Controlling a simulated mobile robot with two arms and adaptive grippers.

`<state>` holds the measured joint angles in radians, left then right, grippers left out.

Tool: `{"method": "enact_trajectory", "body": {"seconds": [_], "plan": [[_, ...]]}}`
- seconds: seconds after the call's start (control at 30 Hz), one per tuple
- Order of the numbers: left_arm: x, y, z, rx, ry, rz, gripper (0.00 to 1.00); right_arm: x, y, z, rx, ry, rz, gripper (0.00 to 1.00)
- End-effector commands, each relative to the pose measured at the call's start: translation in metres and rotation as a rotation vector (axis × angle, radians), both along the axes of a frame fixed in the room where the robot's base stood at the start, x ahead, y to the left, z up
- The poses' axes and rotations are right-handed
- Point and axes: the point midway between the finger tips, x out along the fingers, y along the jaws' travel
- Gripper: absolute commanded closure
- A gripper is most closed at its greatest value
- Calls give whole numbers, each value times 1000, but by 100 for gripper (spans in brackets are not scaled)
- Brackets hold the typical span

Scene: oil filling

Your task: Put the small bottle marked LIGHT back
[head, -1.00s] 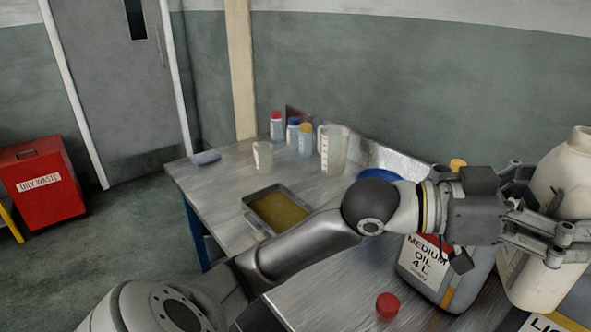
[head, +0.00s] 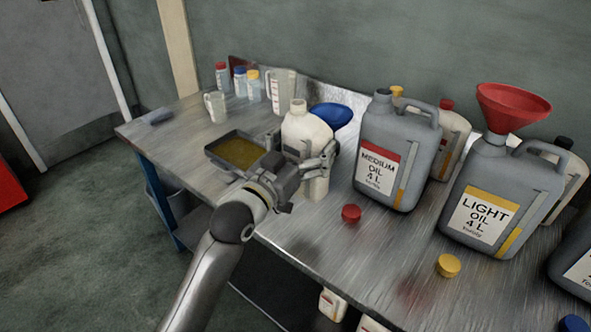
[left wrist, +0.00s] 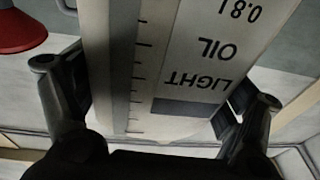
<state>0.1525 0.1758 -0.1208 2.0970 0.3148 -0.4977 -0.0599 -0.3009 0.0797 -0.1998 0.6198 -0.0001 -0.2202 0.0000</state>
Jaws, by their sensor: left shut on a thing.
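The small cream bottle (head: 303,122) stands roughly upright in my left gripper (head: 320,160), over the front part of the workbench (head: 290,225). I cannot tell whether its base touches the top. In the left wrist view its label (left wrist: 205,60) reads LIGHT OIL 0.8 l, upside down. The fingers of my left gripper (left wrist: 155,100) are shut around the bottle's sides there. The bottle's neck is open, with no cap on it. My right gripper is not in view.
The oil tray (head: 217,157), blue funnel (head: 332,115) and MEDIUM can (head: 395,145) stand close to the bottle. The LIGHT can (head: 490,200) carries a red funnel (head: 512,105). A red cap (head: 351,213) and yellow cap (head: 448,265) lie in front. Bare benchtop lies between them.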

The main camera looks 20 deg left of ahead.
Motion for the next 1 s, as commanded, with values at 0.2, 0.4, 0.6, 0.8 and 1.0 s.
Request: {"method": "enact_trajectory", "body": {"seconds": [0.2, 0.4, 0.6, 0.8, 1.0], "plan": [[47, 20, -22, 4, 0, 3, 58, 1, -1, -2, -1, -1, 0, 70], [73, 30, -60, 3, 1, 0, 58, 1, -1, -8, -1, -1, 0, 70], [84, 34, -73, 1, -1, -1, 58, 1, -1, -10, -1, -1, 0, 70], [89, 37, -98, 1, 3, 0, 58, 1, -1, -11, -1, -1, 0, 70], [89, 36, -110, 0, -2, -1, 58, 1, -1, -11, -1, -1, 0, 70]]}}
